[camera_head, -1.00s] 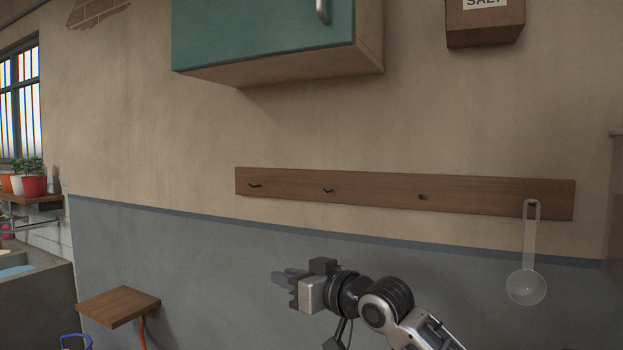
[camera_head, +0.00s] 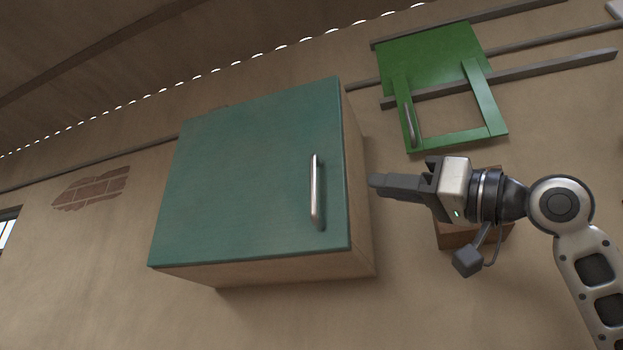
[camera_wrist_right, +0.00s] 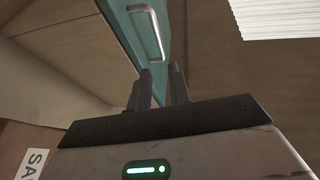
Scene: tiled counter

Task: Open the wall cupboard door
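The wall cupboard has a teal door (camera_head: 240,180) that looks closed, over a light wooden body (camera_head: 357,190). A silver vertical bar handle (camera_head: 316,190) sits near the door's right edge; it also shows in the right wrist view (camera_wrist_right: 149,32), beyond the fingers. My right gripper (camera_head: 374,181) is to the right of the cupboard, pointing left towards it, apart from the handle. In the right wrist view (camera_wrist_right: 160,80) its two fingers stand apart with nothing between them. My left gripper is not in view.
A green door-like frame (camera_head: 430,50) with its own handle hangs on the wall at the upper right, across grey rails (camera_head: 540,66). A wooden box (camera_head: 455,235) is partly hidden behind my right gripper. The wall below the cupboard is clear.

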